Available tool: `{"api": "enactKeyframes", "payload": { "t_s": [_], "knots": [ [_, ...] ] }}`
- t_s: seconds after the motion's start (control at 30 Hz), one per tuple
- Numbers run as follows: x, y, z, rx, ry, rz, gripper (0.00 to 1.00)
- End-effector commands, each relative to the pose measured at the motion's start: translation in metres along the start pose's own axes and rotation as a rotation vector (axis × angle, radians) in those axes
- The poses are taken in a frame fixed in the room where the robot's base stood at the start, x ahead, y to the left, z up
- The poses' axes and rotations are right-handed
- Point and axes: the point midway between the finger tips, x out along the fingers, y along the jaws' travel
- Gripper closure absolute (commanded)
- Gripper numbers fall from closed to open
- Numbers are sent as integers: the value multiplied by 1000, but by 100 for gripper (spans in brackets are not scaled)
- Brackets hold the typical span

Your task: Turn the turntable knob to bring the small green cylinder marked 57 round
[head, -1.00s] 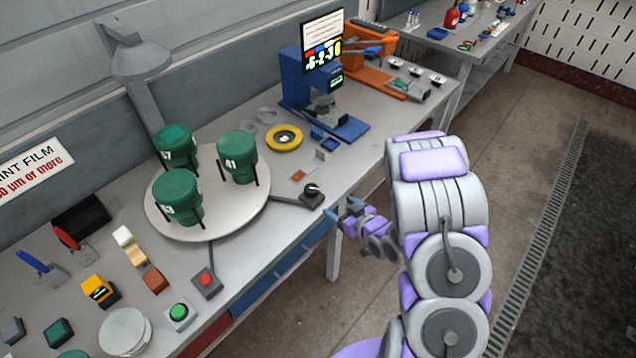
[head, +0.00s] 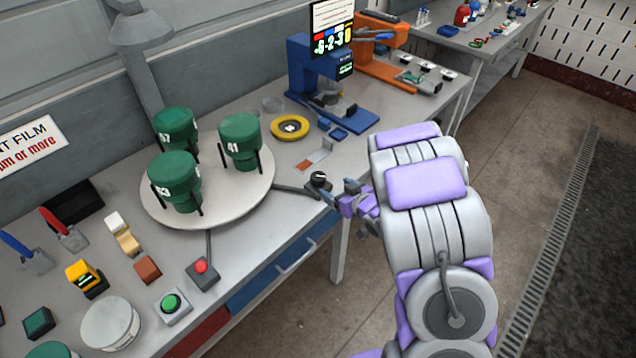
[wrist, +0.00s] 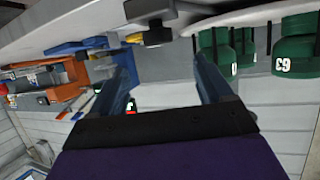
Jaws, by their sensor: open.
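The turntable (head: 225,203) is a pale round disc carrying three green cylinders in black stands. The cylinder marked 57 (head: 175,128) is at the back left. The one marked 41 (head: 240,138) is at the right, and one that appears marked 63 (head: 176,178) is in front. The black turntable knob (head: 319,181) sits near the table edge, joined by a dark arm to the turntable. My gripper (head: 340,191) is open, just right of the knob. In the wrist view the knob (wrist: 156,34) lies ahead of the open fingers (wrist: 168,65), apparently outside them.
A red button (head: 201,267) and a green button (head: 171,301) stand near the front edge. A yellow ring (head: 290,127), a blue machine (head: 318,75) and an orange machine (head: 380,55) stand farther back. The floor right of the table is clear.

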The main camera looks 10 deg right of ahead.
Motion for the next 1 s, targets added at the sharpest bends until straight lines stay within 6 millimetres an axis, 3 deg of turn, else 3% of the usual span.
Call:
{"api": "enactKeyframes", "payload": {
  "t_s": [0.3,0.5,0.7,1.0],
  "knots": [
    [65,1,2,0,4,-3,21],
    [98,1,0,-2,5,-2,21],
    [115,1,-1,0,5,-1,21],
    [119,1,-2,1,4,0,21]
  ]
}}
